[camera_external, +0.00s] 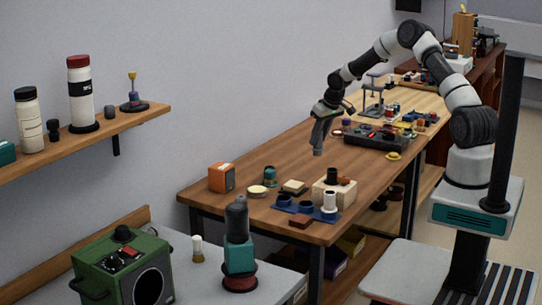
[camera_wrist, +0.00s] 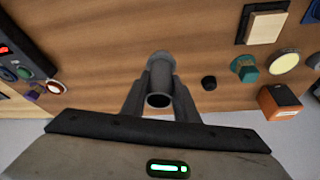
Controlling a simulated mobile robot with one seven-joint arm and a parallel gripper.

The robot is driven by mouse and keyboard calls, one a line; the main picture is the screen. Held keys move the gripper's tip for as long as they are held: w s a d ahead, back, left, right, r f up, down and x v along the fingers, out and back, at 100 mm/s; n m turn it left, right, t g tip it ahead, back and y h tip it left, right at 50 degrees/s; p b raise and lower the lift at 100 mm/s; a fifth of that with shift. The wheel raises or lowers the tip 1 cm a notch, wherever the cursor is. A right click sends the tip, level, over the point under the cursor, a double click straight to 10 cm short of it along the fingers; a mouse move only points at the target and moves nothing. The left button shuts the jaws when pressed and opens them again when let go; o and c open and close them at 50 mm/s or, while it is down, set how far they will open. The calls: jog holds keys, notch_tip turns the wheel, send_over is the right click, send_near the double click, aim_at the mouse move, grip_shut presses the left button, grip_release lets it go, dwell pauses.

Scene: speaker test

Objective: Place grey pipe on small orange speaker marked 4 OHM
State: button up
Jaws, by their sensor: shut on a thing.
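The grey pipe (camera_external: 318,143) hangs from my gripper (camera_external: 321,122) above the wooden table, in the external view. In the wrist view my gripper (camera_wrist: 160,98) is shut on the pipe (camera_wrist: 160,72), whose open round end faces the camera.
Near the speaker are a cream disc (camera_external: 258,191), a teal piece (camera_external: 269,176) and a cream block (camera_external: 294,187). A wooden block (camera_external: 346,194) and blue tray (camera_external: 289,209) lie nearer. A dark device (camera_external: 375,137) stands behind the pipe.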

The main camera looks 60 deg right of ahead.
aim_at(319, 148)
jog(key=shift+f, duration=3.1)
jog(key=shift+f, duration=0.15)
jog(key=o, duration=1.1)
jog(key=shift+c, duration=0.2)
jog(key=shift+r, duration=0.4)
jog(key=shift+o, duration=0.4)
jog(key=v, duration=1.1)
jog(key=shift+s+r, duration=0.2)
jog(key=shift+s, duration=0.05)
